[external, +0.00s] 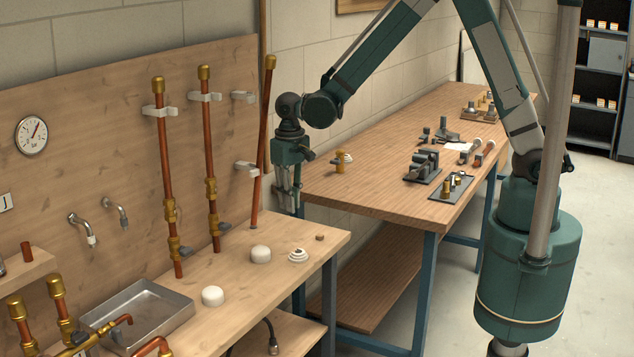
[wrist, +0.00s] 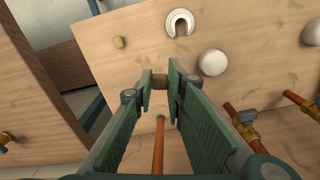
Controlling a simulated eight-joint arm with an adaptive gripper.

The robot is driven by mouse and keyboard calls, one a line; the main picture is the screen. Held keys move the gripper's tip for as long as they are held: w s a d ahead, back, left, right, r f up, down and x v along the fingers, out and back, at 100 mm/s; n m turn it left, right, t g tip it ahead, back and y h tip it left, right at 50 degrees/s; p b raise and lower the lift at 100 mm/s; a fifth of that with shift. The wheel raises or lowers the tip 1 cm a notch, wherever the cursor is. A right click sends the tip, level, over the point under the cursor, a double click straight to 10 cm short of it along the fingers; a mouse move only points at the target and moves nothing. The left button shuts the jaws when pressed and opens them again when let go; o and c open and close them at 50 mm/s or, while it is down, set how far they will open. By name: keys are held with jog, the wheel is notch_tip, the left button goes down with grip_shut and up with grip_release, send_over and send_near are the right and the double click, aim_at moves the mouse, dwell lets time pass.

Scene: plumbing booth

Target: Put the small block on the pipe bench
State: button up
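My gripper (wrist: 161,82) is shut on a small brown block (wrist: 159,83), which shows between the fingertips in the wrist view. In the external view my gripper (external: 287,205) points down above the right rear part of the pipe bench (external: 235,277), beside a leaning copper pipe; the held block cannot be made out there. Another small brown block (external: 319,237) lies on the bench near its right end; it also shows in the wrist view (wrist: 118,42), apart from my fingers.
A white ringed fitting (external: 298,255) and white domes (external: 260,253) (external: 212,296) stand on the bench. The leaning copper pipe (external: 264,140) is close to my gripper. A metal tray (external: 150,312) is at left. A longer workbench (external: 375,195) with metal parts stands behind.

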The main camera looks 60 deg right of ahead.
jog(key=s+a+f+n+b, duration=0.1)
jog(key=s+a, duration=0.3)
jog(key=a, duration=0.3)
jog(key=s+a+f+n+b, duration=0.1)
jog(key=s+a+n, duration=0.1)
jog(key=s+a, duration=0.2)
jog(key=a, duration=0.2)
jog(key=shift+a+f+b, duration=0.2)
jog(key=shift+a+b, duration=0.2)
jog(key=shift+f, duration=0.15)
send_over(290, 271)
jog(key=shift+s+f+b, duration=0.1)
jog(key=shift+f+b, duration=0.25)
jog(key=shift+f, duration=2.65)
jog(key=shift+a+f, duration=0.1)
jog(key=shift+f, duration=1.75)
jog(key=shift+f+b, duration=0.15)
jog(key=shift+b, duration=0.15)
